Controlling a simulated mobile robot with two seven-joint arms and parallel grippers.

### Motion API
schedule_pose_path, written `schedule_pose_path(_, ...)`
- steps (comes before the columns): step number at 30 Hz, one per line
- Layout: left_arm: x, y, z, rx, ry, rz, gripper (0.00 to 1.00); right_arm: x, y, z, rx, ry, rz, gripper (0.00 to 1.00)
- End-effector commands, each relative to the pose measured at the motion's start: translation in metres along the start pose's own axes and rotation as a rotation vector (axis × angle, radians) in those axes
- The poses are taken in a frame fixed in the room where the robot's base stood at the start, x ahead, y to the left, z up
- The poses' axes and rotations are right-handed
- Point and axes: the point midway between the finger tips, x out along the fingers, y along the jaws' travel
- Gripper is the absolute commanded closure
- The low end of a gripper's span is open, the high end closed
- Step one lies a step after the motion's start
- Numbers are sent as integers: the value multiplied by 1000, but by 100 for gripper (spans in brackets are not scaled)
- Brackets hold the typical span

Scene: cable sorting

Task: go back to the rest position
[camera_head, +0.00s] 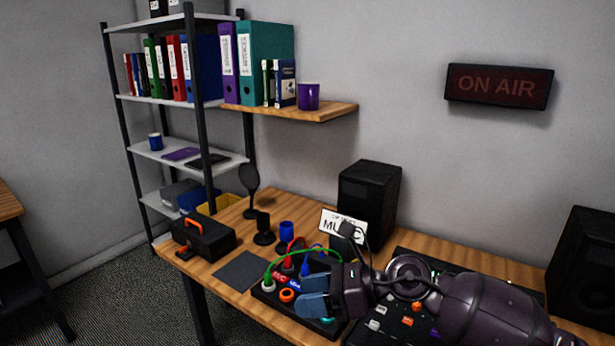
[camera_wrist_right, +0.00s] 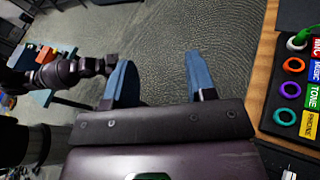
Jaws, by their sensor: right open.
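A black cable panel (camera_head: 262,294) lies at the front of the desk; its right part is hidden by my right gripper. A green cable (camera_head: 277,261) arches over it, with red (camera_head: 289,264) and blue (camera_head: 305,267) plugs beside it. An orange ring (camera_head: 287,295) shows on the panel. In the right wrist view, the panel's orange (camera_wrist_right: 294,64), purple (camera_wrist_right: 290,89) and teal (camera_wrist_right: 285,116) rings look empty. My right gripper (camera_head: 316,295) is open over the panel's right side; nothing shows between its blue fingers (camera_wrist_right: 158,82). A dark arm end, apparently my left (camera_wrist_right: 108,65), shows partly; its jaws are unclear.
A mixer (camera_head: 385,325) lies under my right arm. A dark mat (camera_head: 241,271) lies left of the panel. Carpet (camera_wrist_right: 205,30) shows beyond the desk edge.

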Motion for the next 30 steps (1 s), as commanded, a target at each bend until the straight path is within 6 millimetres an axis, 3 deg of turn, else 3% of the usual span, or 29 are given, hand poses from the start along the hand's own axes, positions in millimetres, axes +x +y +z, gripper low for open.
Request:
schedule_pose_path(3,-2,0,7,-1,-14,-1,100,-5,1,27,348,-282,-1,49)
schedule_pose_path(6,-4,-1,12,-2,-23,-2,100,-19,-8,38,666,-512,6,49)
schedule_pose_path(11,-3,-1,12,-2,-24,-2,100,-54,-34,23,1191,-865,21,49)
schedule_pose_path(14,-2,0,10,-1,-20,-2,100,-78,-49,-7,1495,-1063,27,49)
schedule_pose_path(20,-1,0,4,0,-8,0,100,-117,-59,-92,1997,-1402,24,49)
schedule_pose_path(25,1,0,-1,1,2,1,100,-142,-43,-174,2312,-1647,3,49)
schedule_pose_path(30,1,0,-2,1,3,1,100,-163,-8,-251,2510,-1855,-35,49)
